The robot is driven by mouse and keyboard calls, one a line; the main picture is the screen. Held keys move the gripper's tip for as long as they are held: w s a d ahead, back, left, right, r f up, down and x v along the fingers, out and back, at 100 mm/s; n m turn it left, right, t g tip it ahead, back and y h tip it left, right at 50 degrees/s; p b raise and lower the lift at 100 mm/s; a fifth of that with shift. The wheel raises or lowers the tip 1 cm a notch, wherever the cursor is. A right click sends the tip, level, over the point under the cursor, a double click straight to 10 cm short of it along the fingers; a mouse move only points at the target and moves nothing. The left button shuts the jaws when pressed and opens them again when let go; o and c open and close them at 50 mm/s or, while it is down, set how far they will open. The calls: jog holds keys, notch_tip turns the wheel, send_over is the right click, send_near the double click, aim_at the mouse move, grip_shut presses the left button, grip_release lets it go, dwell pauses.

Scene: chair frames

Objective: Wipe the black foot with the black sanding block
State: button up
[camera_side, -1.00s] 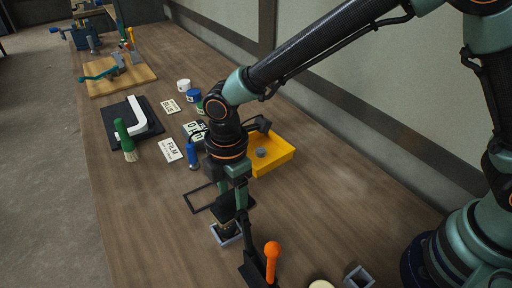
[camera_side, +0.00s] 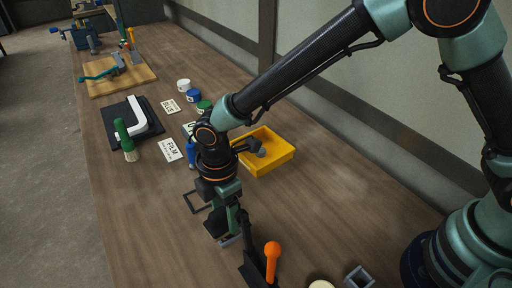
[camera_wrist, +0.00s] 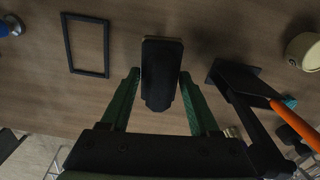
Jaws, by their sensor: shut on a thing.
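My gripper (camera_side: 229,212) points down at the near part of the bench, shut on the black sanding block (camera_side: 214,225). In the wrist view the block (camera_wrist: 162,72) sits between the green fingers of my gripper (camera_wrist: 160,92). A grey edge (camera_side: 230,241) shows just below the block in the side view; the rest of that piece is hidden. I cannot make out the black foot for sure, nor whether the block touches anything beneath it.
A black clamp with an orange handle (camera_side: 272,252) stands close to the right of my gripper. A thin black frame (camera_side: 197,203) lies flat beside it. A yellow bin (camera_side: 268,158) is behind, with cards, jars and a green-handled brush (camera_side: 126,142) farther off.

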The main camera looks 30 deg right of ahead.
jog(key=shift+d, duration=0.95)
jog(key=shift+d+r, duration=0.15)
jog(key=shift+r, duration=3.95)
